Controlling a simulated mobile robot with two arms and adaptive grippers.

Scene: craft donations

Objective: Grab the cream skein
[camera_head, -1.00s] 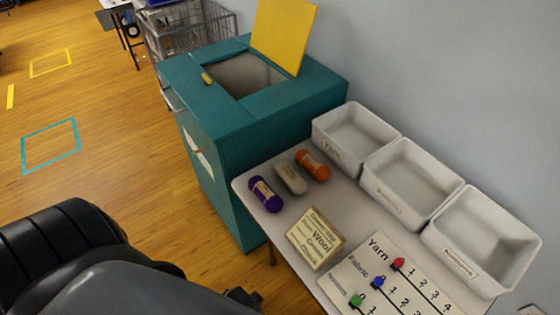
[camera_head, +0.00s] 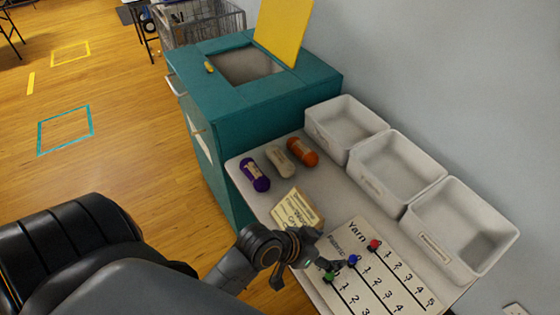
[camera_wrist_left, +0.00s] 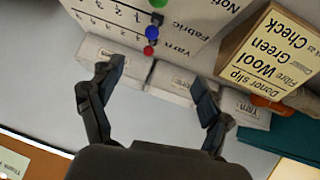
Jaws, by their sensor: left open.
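The cream skein (camera_head: 280,161) lies on the pale table between the purple skein (camera_head: 254,175) and the orange skein (camera_head: 302,151) in the head view. My left gripper (camera_head: 322,258) is over the near part of the table, by the counting board and apart from the skeins. In the left wrist view my gripper (camera_wrist_left: 157,84) is open, with nothing between its fingers. Part of the orange skein (camera_wrist_left: 270,103) shows there behind the donor slip; I cannot make out the cream skein in that view. My right gripper is not in view.
The donor slip (camera_head: 297,210) stands between my left gripper and the skeins. The counting board (camera_head: 370,285) lies at the near side. Three pale bins (camera_head: 440,240) line the wall side. A teal cabinet (camera_head: 225,115) with a raised yellow lid (camera_head: 283,30) is beyond the table.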

